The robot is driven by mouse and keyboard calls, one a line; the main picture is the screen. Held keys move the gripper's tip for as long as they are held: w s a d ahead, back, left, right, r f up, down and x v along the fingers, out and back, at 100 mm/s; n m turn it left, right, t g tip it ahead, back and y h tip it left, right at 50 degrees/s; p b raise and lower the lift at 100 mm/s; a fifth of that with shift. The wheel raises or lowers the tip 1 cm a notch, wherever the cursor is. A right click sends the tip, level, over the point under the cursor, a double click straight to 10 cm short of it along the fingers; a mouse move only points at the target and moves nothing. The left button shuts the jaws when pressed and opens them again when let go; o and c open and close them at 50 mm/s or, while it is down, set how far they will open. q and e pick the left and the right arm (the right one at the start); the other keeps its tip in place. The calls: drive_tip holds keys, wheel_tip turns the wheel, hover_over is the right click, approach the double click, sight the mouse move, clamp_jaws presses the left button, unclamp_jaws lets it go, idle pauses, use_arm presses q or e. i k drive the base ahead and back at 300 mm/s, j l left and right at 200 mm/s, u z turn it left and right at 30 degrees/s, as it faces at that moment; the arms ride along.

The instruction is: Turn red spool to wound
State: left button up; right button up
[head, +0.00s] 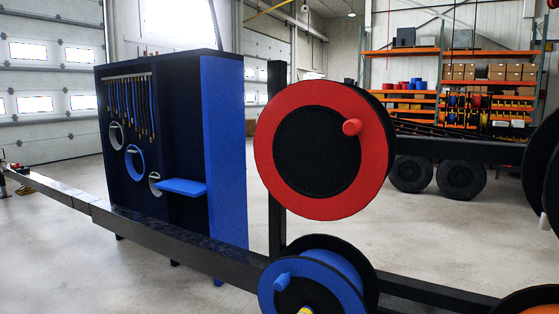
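The red spool (268,150) is a large upright reel with a red outer ring, a black centre and a black rear flange. A red crank knob (352,127) sticks out of its face at the upper right. The spool is mounted on a dark post (276,215) of the trailer frame. Neither of my grippers is in the head view, and nothing touches the spool. Any cable or strap on the red spool is hidden behind its front face.
A blue spool (335,268) with a blue knob sits just below. A black and blue cabinet (225,150) stands on the left along the frame beam (180,236). Dark round parts crowd the right edge, with an orange reel (530,299) below. Concrete floor (430,235) shows behind.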

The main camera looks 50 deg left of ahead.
sight(324, 149)
drive_tip(key=u, duration=1.45)
drive_tip(key=i+j, duration=0.1)
drive_tip(key=j, duration=0.35)
drive_tip(key=z, duration=0.05)
